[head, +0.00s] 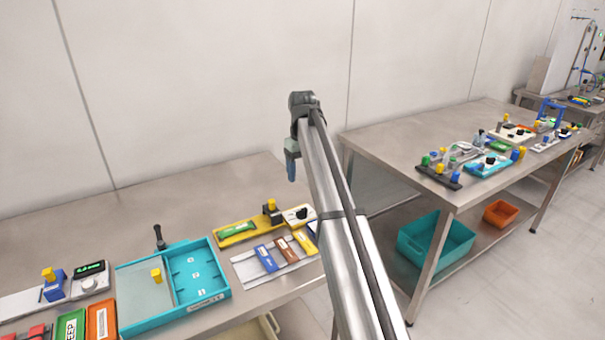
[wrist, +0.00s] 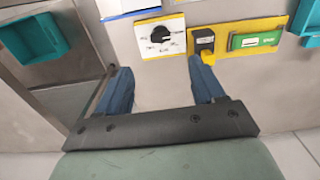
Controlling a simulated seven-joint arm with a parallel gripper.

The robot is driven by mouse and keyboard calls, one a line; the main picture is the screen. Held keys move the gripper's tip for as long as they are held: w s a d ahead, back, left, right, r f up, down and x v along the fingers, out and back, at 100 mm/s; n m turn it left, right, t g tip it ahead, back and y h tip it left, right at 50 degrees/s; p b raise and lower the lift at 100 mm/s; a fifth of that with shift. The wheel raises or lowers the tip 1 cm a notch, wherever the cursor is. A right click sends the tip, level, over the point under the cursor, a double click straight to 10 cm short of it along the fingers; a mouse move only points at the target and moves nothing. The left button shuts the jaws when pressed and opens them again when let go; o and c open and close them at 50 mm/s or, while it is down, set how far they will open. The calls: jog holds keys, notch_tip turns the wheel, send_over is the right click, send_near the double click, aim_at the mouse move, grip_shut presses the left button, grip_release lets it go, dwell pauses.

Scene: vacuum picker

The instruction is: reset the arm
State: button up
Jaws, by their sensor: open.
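My gripper (head: 291,170) hangs from the end of my raised arm, over the right end of the near bench in the head view. In the wrist view my gripper (wrist: 158,88) shows two blue fingers spread apart with nothing between them. Beyond the fingers lie a white dial plate with a black knob (wrist: 160,35) and a yellow plate (wrist: 228,28) with a green label and a black-and-yellow part. The fingers appear apart from these, though the exact height is hard to tell.
A second bench (head: 390,138) at right carries several devices, with teal (head: 460,245) and orange (head: 501,213) bins below. A gap separates the benches.

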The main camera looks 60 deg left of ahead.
dwell(0.4)
